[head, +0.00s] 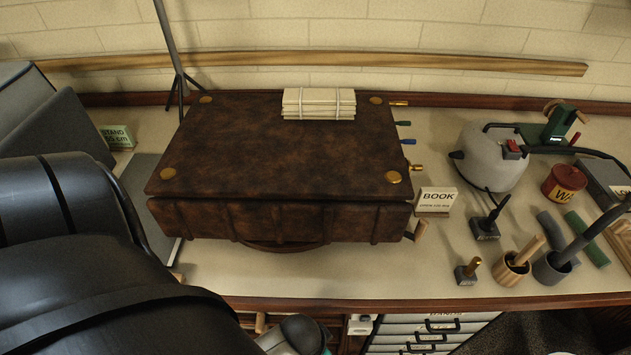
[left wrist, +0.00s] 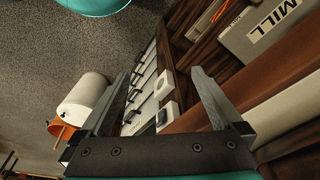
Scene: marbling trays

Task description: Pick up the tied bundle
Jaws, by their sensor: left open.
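The tied bundle (head: 319,104) is a flat stack of cream strips with two pale ties around it. My left gripper (left wrist: 158,75) is open and empty in the left wrist view, over the drawer fronts and floor. The bundle is not in that view. My left arm fills the lower left of the head view, and its fingers cannot be made out there. My right gripper is in neither view.
A BOOK sign (head: 436,200) stands right of the book. A grey kettle-like device (head: 490,160), red tin (head: 564,183) and several handled tools crowd the right. A thin stand (head: 175,55) rises behind the book. A white roll (left wrist: 85,98) shows below in the wrist view.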

